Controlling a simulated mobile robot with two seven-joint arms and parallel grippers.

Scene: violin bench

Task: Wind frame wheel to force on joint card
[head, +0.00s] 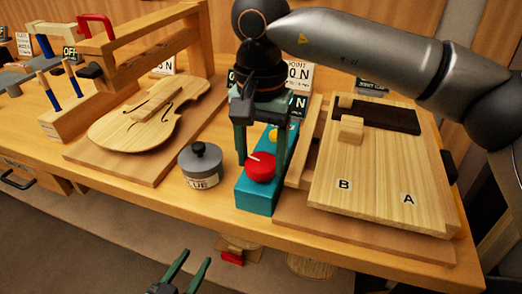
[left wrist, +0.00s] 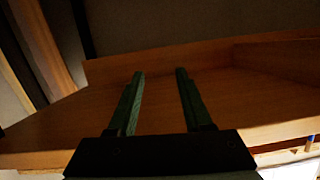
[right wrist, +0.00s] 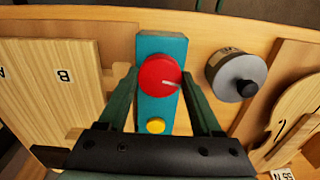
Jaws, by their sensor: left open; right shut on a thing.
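The red wheel (head: 260,166), with a white pointer line, sits on a teal box (head: 252,199). It also shows in the right wrist view (right wrist: 159,75), where its pointer points right and slightly down. My right gripper (head: 261,160) comes down from above with one finger on each side of the wheel, shut on it. A white card (head: 299,73) behind the gripper reads "JOINT" and a figure in N, partly hidden. A yellow button (right wrist: 155,125) is on the same box. My left gripper (head: 186,268) is open and empty in front of the bench, low down; its fingers show in its wrist view (left wrist: 160,75).
A grey glue pot (head: 200,167) stands left of the teal box. A violin plate (head: 150,112) lies on a board further left, beside a wooden frame. My right arm spans the upper right.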

